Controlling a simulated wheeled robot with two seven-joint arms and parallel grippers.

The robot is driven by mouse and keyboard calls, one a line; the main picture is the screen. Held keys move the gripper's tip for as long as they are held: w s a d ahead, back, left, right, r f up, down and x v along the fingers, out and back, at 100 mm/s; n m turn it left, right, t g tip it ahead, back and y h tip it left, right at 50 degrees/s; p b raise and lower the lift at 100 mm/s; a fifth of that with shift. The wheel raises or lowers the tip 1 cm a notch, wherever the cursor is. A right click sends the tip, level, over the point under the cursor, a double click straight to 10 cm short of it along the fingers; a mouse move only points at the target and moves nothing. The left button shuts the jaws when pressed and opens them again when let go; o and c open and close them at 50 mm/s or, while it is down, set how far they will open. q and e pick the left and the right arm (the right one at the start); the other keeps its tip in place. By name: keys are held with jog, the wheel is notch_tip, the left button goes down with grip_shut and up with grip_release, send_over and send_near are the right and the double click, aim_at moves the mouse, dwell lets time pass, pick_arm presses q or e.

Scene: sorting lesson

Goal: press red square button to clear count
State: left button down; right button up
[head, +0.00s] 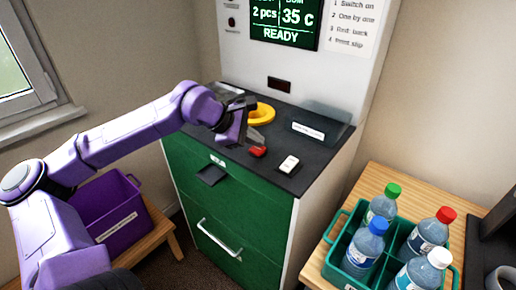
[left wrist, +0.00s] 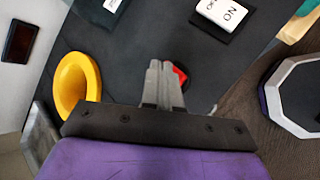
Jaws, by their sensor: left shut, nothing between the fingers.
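The red button (head: 257,151) sits on the dark top of the green machine, near its front edge. In the left wrist view the red button (left wrist: 180,75) is partly hidden behind my fingers. My left gripper (head: 262,140) is shut and empty, its fingertips over the machine top just behind the button in the head view. In the left wrist view the left gripper (left wrist: 161,68) has its fingers together beside the red. I cannot tell whether they touch it. The screen (head: 284,22) reads "2 pcs", "35 C" and "READY". My right gripper is not in view.
A white ON switch (head: 289,164) is right of the button. A teal crate (head: 336,262) with several bottles stands on a wooden table at right. A purple bin (head: 107,215) is at lower left.

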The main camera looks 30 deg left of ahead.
aim_at(255, 150)
pick_arm(q)
jog(key=shift+f+b, duration=0.3)
jog(key=shift+f, duration=0.25)
jog(key=shift+r, duration=0.15)
dwell(0.5)
jog(key=shift+r+p, duration=0.8)
jog(key=shift+p, duration=0.1)
jog(key=shift+r, duration=0.15)
notch_tip(255, 150, up, 5)
jog(key=p, duration=0.4)
dwell(0.4)
